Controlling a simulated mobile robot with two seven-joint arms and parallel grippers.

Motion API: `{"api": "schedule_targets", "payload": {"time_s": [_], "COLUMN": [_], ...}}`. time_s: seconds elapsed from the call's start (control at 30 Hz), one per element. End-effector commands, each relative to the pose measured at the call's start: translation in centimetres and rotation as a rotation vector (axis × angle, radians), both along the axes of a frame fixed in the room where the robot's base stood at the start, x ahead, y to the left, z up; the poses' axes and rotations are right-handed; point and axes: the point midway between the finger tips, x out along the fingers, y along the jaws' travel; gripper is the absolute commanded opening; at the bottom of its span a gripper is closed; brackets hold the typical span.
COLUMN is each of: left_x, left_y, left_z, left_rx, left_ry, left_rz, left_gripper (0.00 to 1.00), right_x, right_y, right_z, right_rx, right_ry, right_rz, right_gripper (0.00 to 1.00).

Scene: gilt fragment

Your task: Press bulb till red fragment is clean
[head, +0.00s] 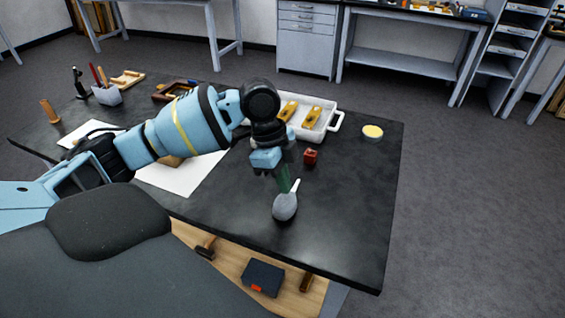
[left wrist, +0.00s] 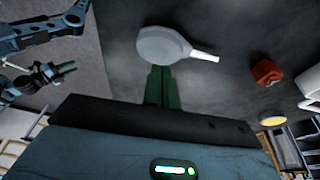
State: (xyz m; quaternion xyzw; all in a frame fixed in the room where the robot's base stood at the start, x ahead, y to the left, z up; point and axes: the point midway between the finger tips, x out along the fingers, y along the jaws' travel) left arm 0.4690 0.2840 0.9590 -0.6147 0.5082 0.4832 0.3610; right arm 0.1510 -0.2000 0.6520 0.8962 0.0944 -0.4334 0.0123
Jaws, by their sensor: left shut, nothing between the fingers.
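The grey bulb (head: 285,207) with a white nozzle lies on the black tabletop near the front edge. It also shows in the left wrist view (left wrist: 160,45), its nozzle pointing right. The red fragment (head: 310,157) sits a little behind the bulb; it shows in the left wrist view (left wrist: 267,72) to the right. Dirt on it is too small to judge. My left gripper (head: 286,186) points down, its green fingers shut at the bulb; contact cannot be told. My right gripper (left wrist: 58,72) shows at the upper left of the left wrist view, its jaws unclear.
A white tray (head: 334,122) with golden pieces stands behind the fragment. A round yellow-topped dish (head: 372,132) is to its right. A white sheet (head: 185,180) lies under my left arm. The black table (head: 350,220) is clear to the right of the bulb.

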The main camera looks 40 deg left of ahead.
Motion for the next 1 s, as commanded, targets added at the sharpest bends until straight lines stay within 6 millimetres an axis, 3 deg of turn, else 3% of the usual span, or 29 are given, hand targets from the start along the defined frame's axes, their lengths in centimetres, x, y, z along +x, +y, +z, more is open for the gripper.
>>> {"api": "schedule_targets", "payload": {"time_s": [0.2,0.67,1.0], "left_x": [-0.3,-0.3,-0.3], "left_y": [0.0,0.0,0.0], "left_z": [-1.7,-2.0,-3.9], "left_rx": [0.0,0.0,-0.001], "left_ry": [0.0,-0.001,-0.001], "left_rz": [0.001,0.0,0.0], "left_gripper": [0.0,0.0,0.0], "right_x": [0.2,0.5,0.9], "right_y": [0.0,0.2,0.1], "right_z": [0.2,0.4,1.0], "right_rx": [0.002,0.005,0.004], "right_ry": [-0.006,-0.012,-0.022], "right_rz": [-0.001,-0.005,-0.006], "right_gripper": [0.36,0.36,0.36]}}
